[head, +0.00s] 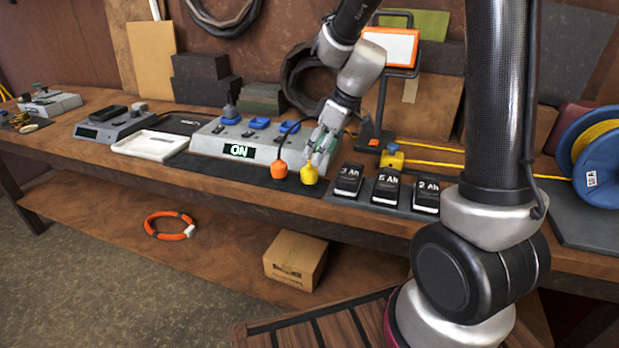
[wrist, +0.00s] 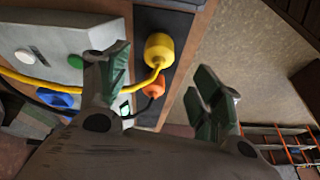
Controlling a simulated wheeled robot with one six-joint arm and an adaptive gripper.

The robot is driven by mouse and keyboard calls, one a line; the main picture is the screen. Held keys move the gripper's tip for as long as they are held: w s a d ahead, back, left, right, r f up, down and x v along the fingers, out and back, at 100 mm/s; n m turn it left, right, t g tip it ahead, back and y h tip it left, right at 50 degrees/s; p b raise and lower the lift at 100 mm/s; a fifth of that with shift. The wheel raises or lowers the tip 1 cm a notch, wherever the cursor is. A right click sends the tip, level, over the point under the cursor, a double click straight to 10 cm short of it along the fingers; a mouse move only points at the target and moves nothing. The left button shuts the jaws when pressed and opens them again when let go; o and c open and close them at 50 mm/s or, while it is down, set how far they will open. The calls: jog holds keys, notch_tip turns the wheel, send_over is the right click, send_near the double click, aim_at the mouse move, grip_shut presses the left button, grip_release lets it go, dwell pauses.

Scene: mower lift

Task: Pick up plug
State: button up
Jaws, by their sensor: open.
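Two plugs stand side by side on a dark mat at the front of the bench: a yellow plug (head: 309,175) and an orange plug (head: 279,170). In the wrist view the yellow plug (wrist: 158,48) and the orange plug (wrist: 153,88) lie in line between my finger directions, with a yellow cord running left behind one finger. My gripper (head: 322,148) is open and empty, pointing down just above and behind the yellow plug. The wrist view shows its green-padded fingers spread wide (wrist: 160,70). I cannot tell the exact gap to the plug.
Several black batteries (head: 386,186) stand to the right. Behind them are a yellow connector (head: 392,157) with cable and an orange work light (head: 391,47). A blue cable reel (head: 590,150) is far right.

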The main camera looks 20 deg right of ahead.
aim_at(310, 169)
jog(key=shift+n, duration=0.9)
jog(key=x, duration=0.7)
jog(key=shift+w+a+f, duration=0.2)
jog(key=shift+w+f, duration=0.05)
jog(key=shift+f, duration=0.1)
jog(key=c, duration=1.2)
